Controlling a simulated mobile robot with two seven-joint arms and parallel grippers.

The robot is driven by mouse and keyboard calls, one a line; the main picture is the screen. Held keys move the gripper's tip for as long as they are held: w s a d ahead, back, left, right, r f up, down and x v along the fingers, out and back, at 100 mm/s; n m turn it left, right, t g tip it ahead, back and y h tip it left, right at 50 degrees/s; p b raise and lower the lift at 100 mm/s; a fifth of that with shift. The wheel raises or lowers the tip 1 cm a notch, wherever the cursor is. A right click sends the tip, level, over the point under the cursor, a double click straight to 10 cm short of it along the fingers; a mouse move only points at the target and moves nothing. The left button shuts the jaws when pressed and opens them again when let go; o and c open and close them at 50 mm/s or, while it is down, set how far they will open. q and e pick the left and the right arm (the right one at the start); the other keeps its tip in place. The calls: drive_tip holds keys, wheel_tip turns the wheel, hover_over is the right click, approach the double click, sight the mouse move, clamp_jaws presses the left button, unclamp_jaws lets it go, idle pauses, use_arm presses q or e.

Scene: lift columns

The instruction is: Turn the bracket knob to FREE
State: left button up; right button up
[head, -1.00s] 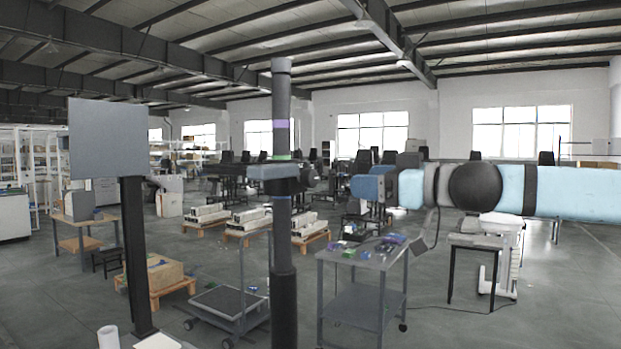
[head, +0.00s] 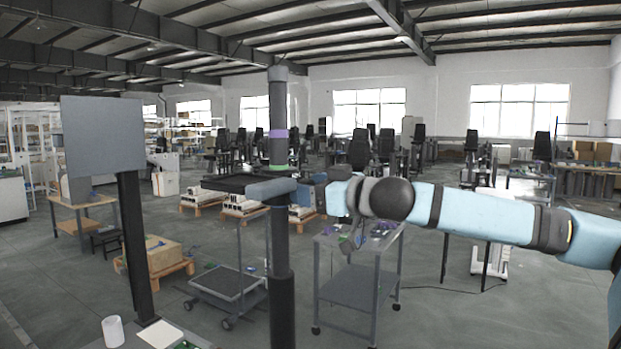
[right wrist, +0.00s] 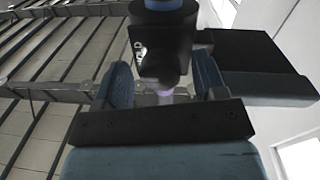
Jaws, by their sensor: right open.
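The column (head: 281,230) stands in the middle of the head view, with a purple band and a green band. The grey-blue bracket (head: 272,188) sits on it below the green band. My right gripper (head: 303,194) is just right of the bracket; its fingertips are hard to make out there. In the right wrist view my right gripper (right wrist: 165,82) is open, one blue finger on each side of a dark knob-like part (right wrist: 158,72). I cannot tell whether the fingers touch the knob. My left gripper is not in view.
A grey cart (head: 355,290) with small items on top stands right of the column, below my right arm. A low trolley (head: 222,284) stands left of it. A grey panel on a dark post (head: 103,135) stands at the left. Open floor lies between them.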

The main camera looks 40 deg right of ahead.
drive_tip(key=shift+w, duration=0.1)
drive_tip(key=c, duration=0.9)
